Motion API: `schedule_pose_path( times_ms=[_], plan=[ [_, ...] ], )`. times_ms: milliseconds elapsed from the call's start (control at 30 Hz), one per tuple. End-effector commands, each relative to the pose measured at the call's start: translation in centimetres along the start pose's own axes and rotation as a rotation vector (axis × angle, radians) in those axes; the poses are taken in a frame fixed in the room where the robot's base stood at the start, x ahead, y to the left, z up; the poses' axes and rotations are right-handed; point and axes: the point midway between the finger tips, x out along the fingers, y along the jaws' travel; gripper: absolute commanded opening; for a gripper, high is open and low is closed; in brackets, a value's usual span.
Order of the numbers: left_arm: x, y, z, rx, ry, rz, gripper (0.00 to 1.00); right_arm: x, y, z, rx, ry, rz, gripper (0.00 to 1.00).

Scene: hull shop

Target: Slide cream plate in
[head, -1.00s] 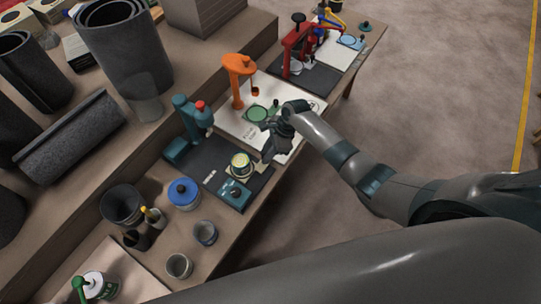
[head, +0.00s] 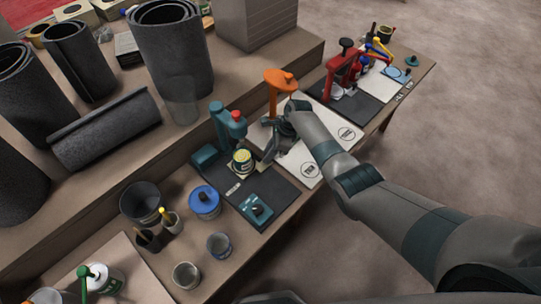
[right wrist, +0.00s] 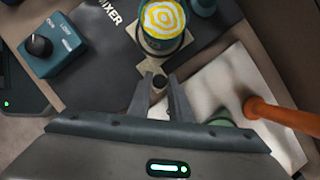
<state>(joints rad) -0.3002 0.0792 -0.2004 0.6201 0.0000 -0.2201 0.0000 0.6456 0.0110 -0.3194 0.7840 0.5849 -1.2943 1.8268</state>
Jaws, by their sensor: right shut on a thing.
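The cream plate (right wrist: 150,64) lies on the dark mat marked MIXER (right wrist: 92,28). A can with yellow swirled contents (right wrist: 163,18) stands upright on it; the can also shows in the head view (head: 243,161). The can is close to the teal mixer (head: 228,122), by its head; I cannot tell if it is exactly beneath. In the head view my right gripper (head: 268,151) is beside the can, partly hiding the plate. My left gripper is not in view.
A teal control box (head: 257,208) with a black knob sits at the mat's front. An orange stand (head: 279,92) rises over the white board to the right. Rolled grey sheets fill the back shelf.

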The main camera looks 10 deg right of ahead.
Motion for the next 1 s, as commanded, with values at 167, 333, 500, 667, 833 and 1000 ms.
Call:
schedule_pose_path(
  times_ms=[167, 333, 500, 667, 833, 1000],
  plan=[
    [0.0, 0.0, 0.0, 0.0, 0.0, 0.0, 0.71, -0.1, -0.3, 0.2, -0.001, -0.004, -0.008, 0.36],
    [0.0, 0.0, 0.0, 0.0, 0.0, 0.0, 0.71, -0.1, -0.2, 0.2, -0.001, -0.003, -0.006, 0.36],
    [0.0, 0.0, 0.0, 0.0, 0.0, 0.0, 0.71, -0.3, -0.2, 0.2, -0.001, -0.003, -0.005, 0.36],
    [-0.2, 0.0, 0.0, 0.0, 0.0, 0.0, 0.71, -1.2, -0.2, 0.2, -0.002, -0.004, -0.006, 0.36],
    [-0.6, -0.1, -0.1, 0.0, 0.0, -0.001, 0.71, -3.1, -0.2, 0.1, -0.002, -0.003, -0.007, 0.36],
    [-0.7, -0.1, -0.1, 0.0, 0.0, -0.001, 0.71, -5.8, -0.2, 0.2, -0.003, -0.003, -0.008, 0.36]
  ],
)
